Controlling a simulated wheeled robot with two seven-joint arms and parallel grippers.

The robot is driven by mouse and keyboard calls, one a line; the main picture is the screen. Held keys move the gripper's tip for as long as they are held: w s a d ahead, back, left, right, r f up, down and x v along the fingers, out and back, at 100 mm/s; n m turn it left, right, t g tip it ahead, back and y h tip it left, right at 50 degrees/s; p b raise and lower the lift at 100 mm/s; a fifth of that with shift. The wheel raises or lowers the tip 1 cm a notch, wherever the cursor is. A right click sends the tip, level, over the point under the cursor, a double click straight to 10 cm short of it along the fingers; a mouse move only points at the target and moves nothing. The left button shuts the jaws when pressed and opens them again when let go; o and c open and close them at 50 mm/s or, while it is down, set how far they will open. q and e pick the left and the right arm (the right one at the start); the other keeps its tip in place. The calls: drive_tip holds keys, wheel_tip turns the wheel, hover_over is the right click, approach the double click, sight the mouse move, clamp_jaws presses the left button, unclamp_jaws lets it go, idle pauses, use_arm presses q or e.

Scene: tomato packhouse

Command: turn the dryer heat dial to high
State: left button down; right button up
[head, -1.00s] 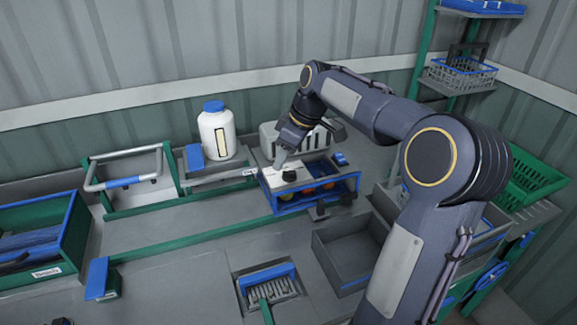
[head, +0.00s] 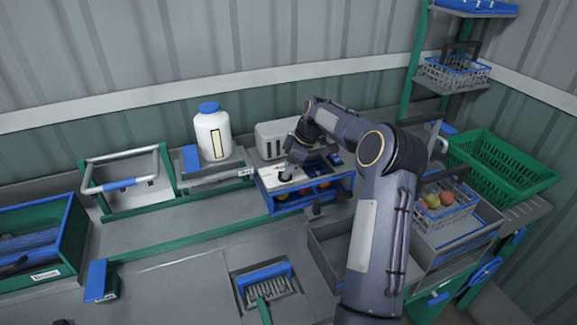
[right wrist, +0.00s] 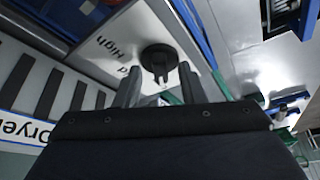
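The dryer (head: 266,188) is a pale-topped box with a blue frame and round fruit inside, on the bench. Its black heat dial (right wrist: 160,60) shows in the right wrist view, with the printed word "High" to its left; a second label beside it is partly hidden. My right gripper (head: 288,170) is over the dryer top at the dial. In the right wrist view its two fingers (right wrist: 159,80) are apart, one on each side of the dial, with gaps visible. Whether they touch it cannot be told. My left gripper is not identifiable in the head view.
A white bottle with a blue cap (head: 213,135) stands behind left of the dryer. A grey slotted box (head: 271,141) is behind it. A wire basket of fruit (head: 444,212) and a green crate (head: 500,168) are at right. A brush (head: 264,288) lies in a front recess.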

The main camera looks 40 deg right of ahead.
drive_tip(key=shift+f, duration=0.2)
drive_tip(key=shift+c, duration=0.5)
drive_tip(key=shift+a, duration=0.1)
clamp_jaws()
